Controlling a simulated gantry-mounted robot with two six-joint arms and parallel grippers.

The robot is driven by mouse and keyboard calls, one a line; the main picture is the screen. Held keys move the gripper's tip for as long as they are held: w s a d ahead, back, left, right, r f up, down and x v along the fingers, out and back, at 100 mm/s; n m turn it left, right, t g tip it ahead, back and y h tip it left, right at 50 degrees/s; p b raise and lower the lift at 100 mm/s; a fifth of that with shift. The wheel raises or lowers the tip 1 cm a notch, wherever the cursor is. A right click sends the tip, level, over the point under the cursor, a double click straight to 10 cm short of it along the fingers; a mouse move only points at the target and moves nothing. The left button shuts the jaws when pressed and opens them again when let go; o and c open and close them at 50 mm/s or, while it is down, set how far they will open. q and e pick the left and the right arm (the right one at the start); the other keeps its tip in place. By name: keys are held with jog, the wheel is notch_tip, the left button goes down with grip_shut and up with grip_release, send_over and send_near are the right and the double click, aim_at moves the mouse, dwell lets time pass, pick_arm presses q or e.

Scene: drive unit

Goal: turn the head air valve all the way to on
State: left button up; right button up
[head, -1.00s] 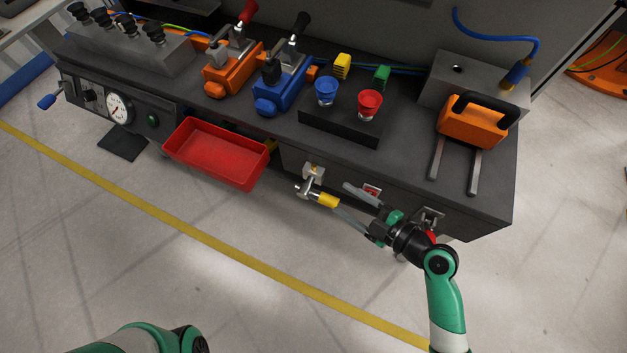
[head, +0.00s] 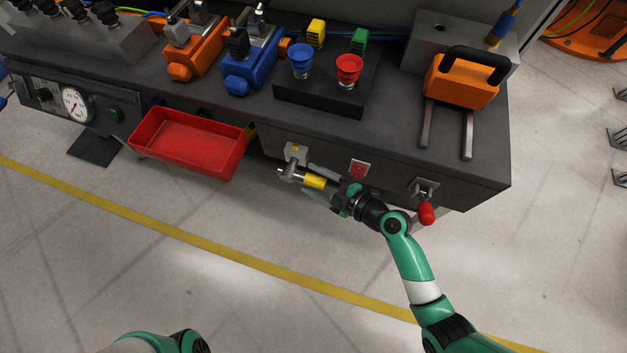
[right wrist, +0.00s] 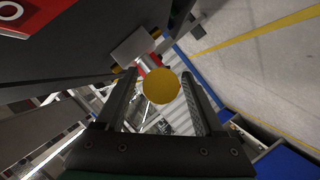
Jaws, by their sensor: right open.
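A valve with a metal body (head: 289,172) and a yellow handle (head: 314,182) sits on the bench's front face; the handle points right. A second valve with a red handle (head: 427,213) is farther right on that face. I cannot read which one is labelled head air. My right gripper (head: 318,184) is open at the yellow handle, with a finger on each side. In the right wrist view the handle's round yellow end (right wrist: 162,87) shows between the two fingers, with no clear contact. My left gripper is out of view.
A red bin (head: 189,145) hangs to the left of the valve. The floor (head: 240,305) in front is clear.

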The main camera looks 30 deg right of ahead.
jog(key=shift+w+a, duration=0.1)
jog(key=shift+w, duration=0.05)
grip_shut()
dwell(1.4)
